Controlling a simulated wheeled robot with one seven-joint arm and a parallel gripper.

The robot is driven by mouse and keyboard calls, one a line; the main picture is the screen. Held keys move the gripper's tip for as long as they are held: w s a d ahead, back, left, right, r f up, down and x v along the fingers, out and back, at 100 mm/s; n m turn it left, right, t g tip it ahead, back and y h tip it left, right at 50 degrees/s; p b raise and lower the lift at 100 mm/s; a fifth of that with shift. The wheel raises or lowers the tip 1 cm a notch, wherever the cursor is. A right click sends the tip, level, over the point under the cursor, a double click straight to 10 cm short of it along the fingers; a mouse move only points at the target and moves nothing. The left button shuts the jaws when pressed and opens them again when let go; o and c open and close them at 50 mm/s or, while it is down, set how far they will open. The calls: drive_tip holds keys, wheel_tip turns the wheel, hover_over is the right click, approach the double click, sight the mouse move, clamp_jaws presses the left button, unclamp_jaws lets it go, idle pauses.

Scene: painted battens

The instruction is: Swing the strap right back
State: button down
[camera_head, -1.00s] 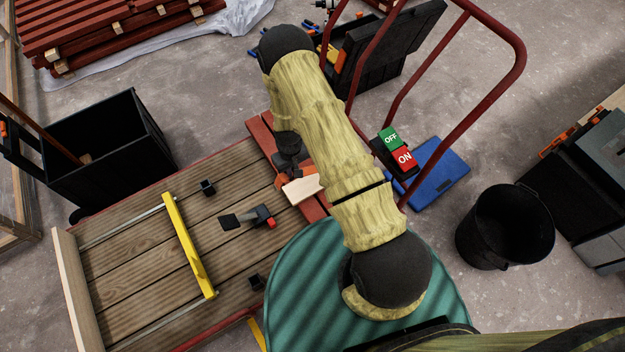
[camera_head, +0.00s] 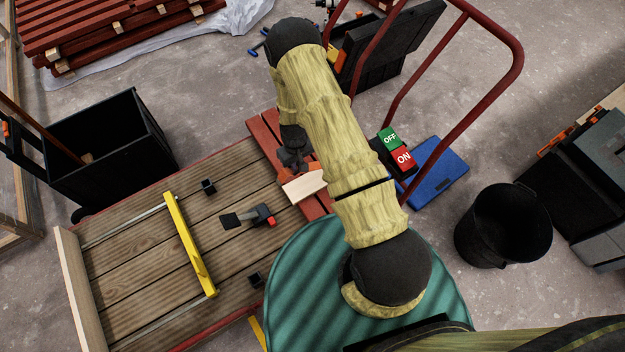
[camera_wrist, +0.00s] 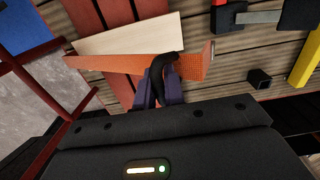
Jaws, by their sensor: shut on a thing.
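An orange strap (camera_wrist: 192,67) runs across the wrist view, beside a pale wooden batten (camera_wrist: 130,38). My gripper (camera_wrist: 163,82) is shut on the strap near its middle, where a dark curved piece shows between the fingers. In the head view the orange strap (camera_head: 312,169) shows in part beside the batten (camera_head: 305,185), over red boards. My gripper (camera_head: 292,162) is there too, partly hidden by my arm. Part of the strap is hidden behind the gripper.
A yellow bar (camera_head: 188,243) lies across the wooden deck (camera_head: 130,260), with a dark clamp-like tool (camera_head: 248,217) and small black blocks. An OFF/ON switch box (camera_head: 396,150) and red rail (camera_head: 521,60) stand to the right. A black bucket (camera_head: 502,228) is on the floor.

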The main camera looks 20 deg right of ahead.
drive_tip(key=w+d+r+p, duration=0.1)
drive_tip(key=d+r+p, duration=0.1)
drive_tip(key=d, duration=0.3)
drive_tip(key=shift+r, duration=0.75)
idle(0.3)
drive_tip(key=shift+w, duration=0.1)
drive_tip(key=shift+w+d+r+p, duration=0.25)
drive_tip(key=shift+d+r, duration=0.25)
drive_tip(key=shift+d, duration=0.35)
drive_tip(key=shift+w+d+r+p, duration=0.25)
drive_tip(key=shift+d+r, duration=0.2)
drive_tip(key=shift+d, duration=0.35)
drive_tip(key=shift+w+d+r+p, duration=0.25)
drive_tip(key=shift+d+r, duration=0.25)
drive_tip(key=shift+d, duration=0.35)
drive_tip(key=shift+w+d+r, duration=0.3)
drive_tip(key=shift+d+r, duration=0.05)
drive_tip(key=shift+d, duration=0.55)
drive_tip(key=shift+w+d+r, duration=0.3)
drive_tip(key=shift+d, duration=0.55)
drive_tip(key=shift+w+d+r, duration=0.3)
drive_tip(key=shift+d+r, duration=0.05)
drive_tip(key=shift+d, duration=0.55)
drive_tip(key=c, duration=1.4)
unclamp_jaws()
